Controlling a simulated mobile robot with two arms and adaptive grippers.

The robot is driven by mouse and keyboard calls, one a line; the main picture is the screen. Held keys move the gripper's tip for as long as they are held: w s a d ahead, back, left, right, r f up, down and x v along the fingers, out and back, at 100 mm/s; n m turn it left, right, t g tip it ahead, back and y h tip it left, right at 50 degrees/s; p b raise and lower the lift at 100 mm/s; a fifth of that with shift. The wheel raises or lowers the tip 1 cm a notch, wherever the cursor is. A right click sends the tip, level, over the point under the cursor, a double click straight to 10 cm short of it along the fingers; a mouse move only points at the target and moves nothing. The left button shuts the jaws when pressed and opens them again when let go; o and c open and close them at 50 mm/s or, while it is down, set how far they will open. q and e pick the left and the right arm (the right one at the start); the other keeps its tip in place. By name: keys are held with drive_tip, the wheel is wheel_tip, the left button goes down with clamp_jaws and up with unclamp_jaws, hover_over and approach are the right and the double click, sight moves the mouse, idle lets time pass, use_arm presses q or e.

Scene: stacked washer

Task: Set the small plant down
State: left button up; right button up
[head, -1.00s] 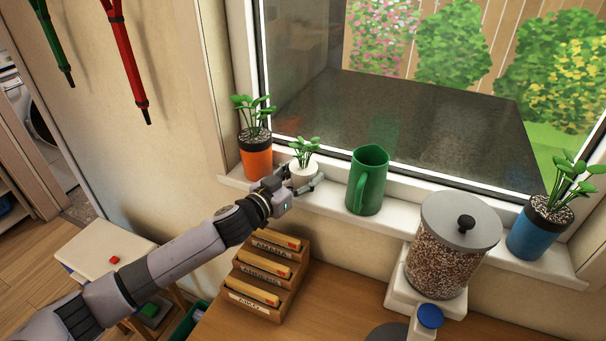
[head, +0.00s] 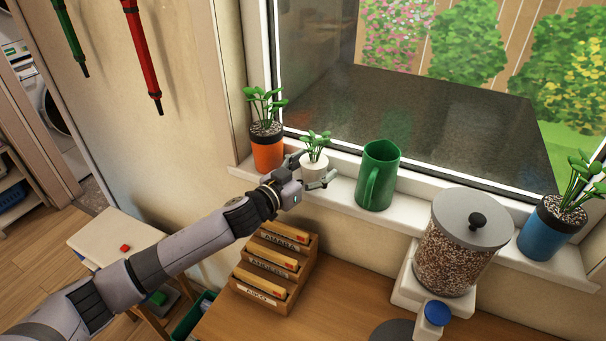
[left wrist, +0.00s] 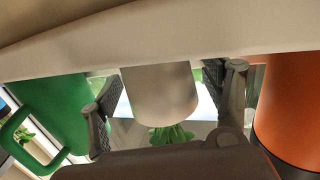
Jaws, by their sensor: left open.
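The small plant, a white pot with green leaves (head: 314,165), stands upright on the white window sill (head: 405,207), between the orange pot and the green jug. My left gripper (head: 311,174) is open at the pot, with one finger on each side of it. In the left wrist view, which is upside down, the white pot (left wrist: 160,95) hangs between the two spread fingers, with gaps beside it. Its base meets the sill there. My right gripper is not in view.
The orange pot (head: 267,150) stands close on the left and the green jug (head: 377,178) on the right. A grain jar (head: 450,250) and blue pot (head: 540,235) are farther right. A wooden file rack (head: 270,275) sits below my left forearm.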

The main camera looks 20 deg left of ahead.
use_arm(q)
drive_tip(key=b+v, duration=0.2)
drive_tip(key=v, duration=1)
drive_tip(key=shift+b, duration=0.4)
